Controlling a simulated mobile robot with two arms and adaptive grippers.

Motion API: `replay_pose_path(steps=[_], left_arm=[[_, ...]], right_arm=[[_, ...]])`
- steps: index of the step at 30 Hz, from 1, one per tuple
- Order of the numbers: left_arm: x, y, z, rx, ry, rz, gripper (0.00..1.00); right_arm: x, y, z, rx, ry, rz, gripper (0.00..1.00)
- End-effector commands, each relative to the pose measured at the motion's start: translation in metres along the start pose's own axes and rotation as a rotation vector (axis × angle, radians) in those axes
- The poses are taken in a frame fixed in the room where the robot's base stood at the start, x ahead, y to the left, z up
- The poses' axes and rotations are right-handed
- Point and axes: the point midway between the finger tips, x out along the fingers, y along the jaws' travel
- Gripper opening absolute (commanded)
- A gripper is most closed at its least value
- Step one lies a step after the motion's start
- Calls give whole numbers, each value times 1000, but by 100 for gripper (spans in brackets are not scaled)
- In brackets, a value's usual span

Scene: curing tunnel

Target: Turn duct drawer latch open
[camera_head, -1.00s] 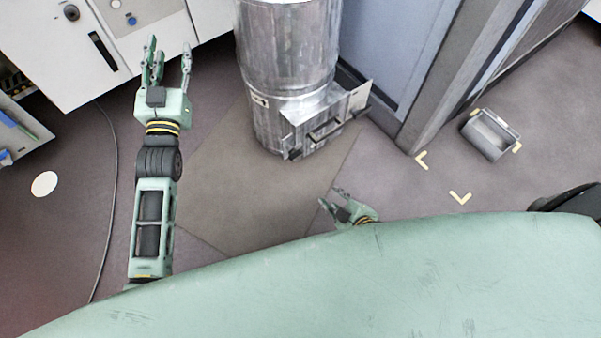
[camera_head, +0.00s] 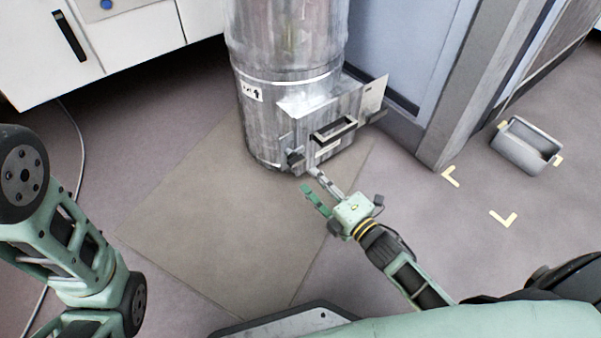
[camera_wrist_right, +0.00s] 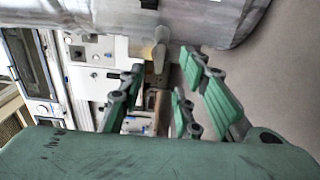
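The silver duct (camera_head: 285,60) stands upright with a drawer box (camera_head: 345,110) low on its front. The drawer has a dark-framed handle (camera_head: 334,130). A small dark latch (camera_head: 294,158) sits at the drawer's lower left corner. My right gripper (camera_head: 316,183) is open and empty just below and in front of the latch, seemingly apart from it. In the right wrist view, the open fingers (camera_wrist_right: 165,92) point toward a pale, knob-like part (camera_wrist_right: 160,45) under the metal duct, probably the latch. My left arm shows at the left, but its gripper is outside the frame.
A grey metal bin (camera_head: 525,147) stands on the floor at right near yellow corner marks (camera_head: 503,219). A blue-grey wall panel with a post (camera_head: 475,85) is right of the duct. White cabinets (camera_head: 120,45) are at upper left. The floor before the duct is clear.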

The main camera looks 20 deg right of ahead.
Motion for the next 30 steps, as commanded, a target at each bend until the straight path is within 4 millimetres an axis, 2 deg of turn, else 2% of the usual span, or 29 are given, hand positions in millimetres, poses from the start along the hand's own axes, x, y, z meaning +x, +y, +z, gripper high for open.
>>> replay_pose_path(steps=[9,13,24,30], left_arm=[[-29,6,-9,0,-2,0,41],[-35,7,-11,0,-3,0,41],[-36,8,-12,0,-3,0,41],[-36,8,-12,0,-3,0,41]], right_arm=[[50,-2,0,-1,2,4,31],[64,-2,0,2,0,2,31],[72,0,0,3,0,-2,31],[72,0,0,3,-1,-1,14]])
